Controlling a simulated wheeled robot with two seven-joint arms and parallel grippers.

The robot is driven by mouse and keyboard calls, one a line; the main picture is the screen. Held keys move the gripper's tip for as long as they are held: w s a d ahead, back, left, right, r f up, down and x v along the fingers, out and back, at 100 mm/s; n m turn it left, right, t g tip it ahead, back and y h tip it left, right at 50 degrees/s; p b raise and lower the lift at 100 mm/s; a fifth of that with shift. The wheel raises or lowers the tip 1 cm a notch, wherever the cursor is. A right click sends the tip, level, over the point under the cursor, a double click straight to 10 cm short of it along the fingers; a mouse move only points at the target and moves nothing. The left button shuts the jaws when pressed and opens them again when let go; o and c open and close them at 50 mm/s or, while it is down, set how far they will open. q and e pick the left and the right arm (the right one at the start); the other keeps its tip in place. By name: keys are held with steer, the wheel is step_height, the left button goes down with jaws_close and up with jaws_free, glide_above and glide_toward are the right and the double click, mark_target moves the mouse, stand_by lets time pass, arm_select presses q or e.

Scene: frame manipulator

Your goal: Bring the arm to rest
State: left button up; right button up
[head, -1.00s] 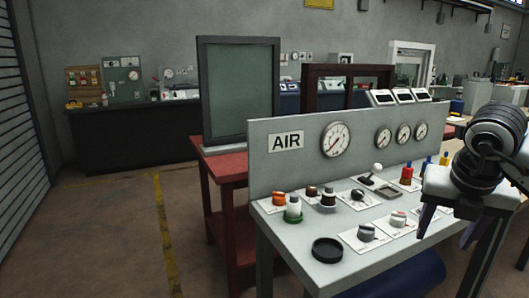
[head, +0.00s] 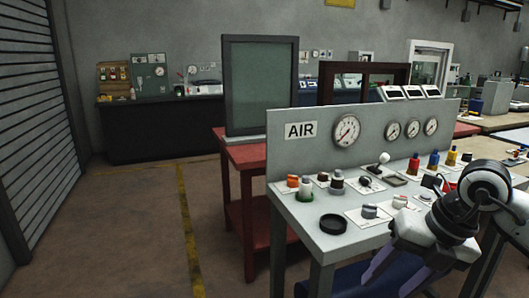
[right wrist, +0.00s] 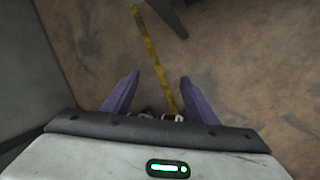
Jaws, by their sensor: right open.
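My right gripper (head: 392,277) is at the lower right of the head view, in front of the near edge of the grey air panel bench (head: 310,235). Its two purple fingers point down and left. My left gripper is not in view.
The bench carries knobs, a joystick (head: 383,158), a black round dish (head: 333,224) and an upright AIR panel (head: 365,120) with gauges. A red table (head: 245,155) holding a framed screen (head: 260,85) stands behind. The floor (head: 150,230) at left is clear.

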steer(key=s+a+r+y, duration=0.1)
steer(key=s+a+y, duration=0.2)
steer(key=a+y, duration=0.65)
steer(key=s+a+y, duration=0.3)
steer(key=a+y, duration=0.2)
steer(key=a, duration=0.9)
steer(key=w+d+f+m+t+h, duration=0.2)
steer(key=w+d+m+t, duration=0.1)
steer(key=m+t, duration=0.4)
steer(key=w+d+f+m+t+h, duration=0.25)
steer(key=m+t, duration=0.35)
steer(key=m, duration=0.4)
steer(key=s+d+f+m+h, duration=0.1)
steer(key=d+f+m+h, duration=0.25)
steer(key=f, duration=0.25)
steer(key=d+f+m+h, duration=0.2)
steer(key=f+m+h, duration=0.1)
steer(key=f+m, duration=0.15)
steer(key=s+d+f+m+g+h, duration=0.1)
steer(key=s+f+m+g+h, duration=0.1)
steer(key=s+f, duration=0.6)
steer(key=s+d+f+m+g+h, duration=0.1)
steer(key=s+f+m+g+h, duration=0.1)
steer(key=s+f+g, duration=0.3)
steer(key=s+f+m, duration=0.1)
steer(key=s+f, duration=0.3)
steer(key=f, duration=0.3)
steer(key=shift+d+f+m, duration=0.25)
steer(key=shift+f+m, duration=0.05)
steer(key=shift+f, duration=0.1)
